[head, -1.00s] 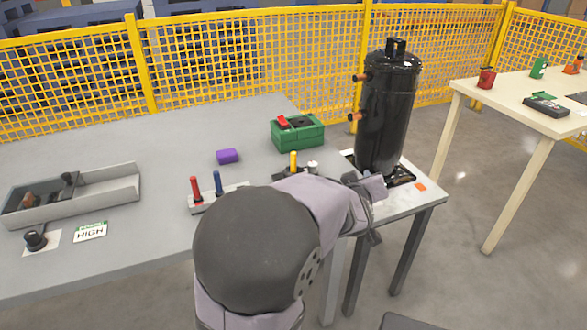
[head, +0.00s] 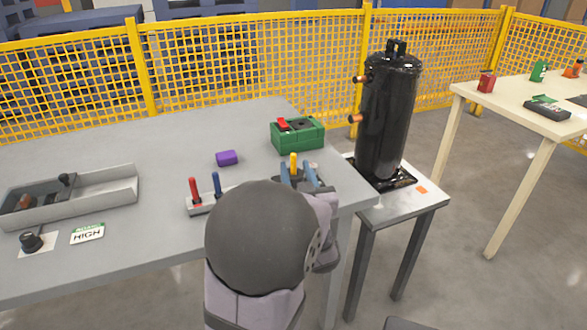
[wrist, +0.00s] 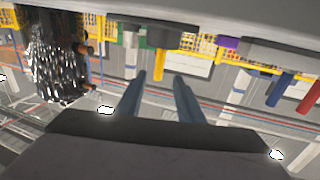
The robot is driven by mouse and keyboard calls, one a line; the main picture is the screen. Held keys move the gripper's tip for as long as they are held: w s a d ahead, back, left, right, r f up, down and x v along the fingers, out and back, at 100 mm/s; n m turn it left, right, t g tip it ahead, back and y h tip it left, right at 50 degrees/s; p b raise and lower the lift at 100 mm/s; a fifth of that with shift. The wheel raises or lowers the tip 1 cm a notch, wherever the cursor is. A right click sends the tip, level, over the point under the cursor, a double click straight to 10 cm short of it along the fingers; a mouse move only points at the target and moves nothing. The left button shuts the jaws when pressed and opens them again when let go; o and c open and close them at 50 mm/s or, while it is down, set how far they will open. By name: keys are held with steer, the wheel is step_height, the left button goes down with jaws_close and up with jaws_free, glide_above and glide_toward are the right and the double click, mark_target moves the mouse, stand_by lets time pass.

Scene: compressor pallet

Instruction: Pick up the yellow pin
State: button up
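The yellow pin (head: 293,159) stands upright near the table's right end; its lower part is hidden behind my gripper in the head view. In the wrist view, which looks upside down, the yellow pin (wrist: 159,65) hangs from a dark base (wrist: 172,38). My gripper (head: 297,168) is open, with two blue-grey fingers close to the pin. In the wrist view the fingertips of my gripper (wrist: 159,78) lie on either side of the pin's end. They do not visibly touch it.
A red pin (head: 195,189) and a blue pin (head: 217,183) stand in a grey holder (head: 203,205) left of my gripper. A green box (head: 298,136) stands behind. A purple block (head: 227,158) lies behind the holder. A black tank (head: 385,120) stands to the right.

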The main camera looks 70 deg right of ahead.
mark_target(294, 160)
steer(key=shift+x, duration=2.8)
steer(key=shift+s+d, duration=0.1)
jaws_close()
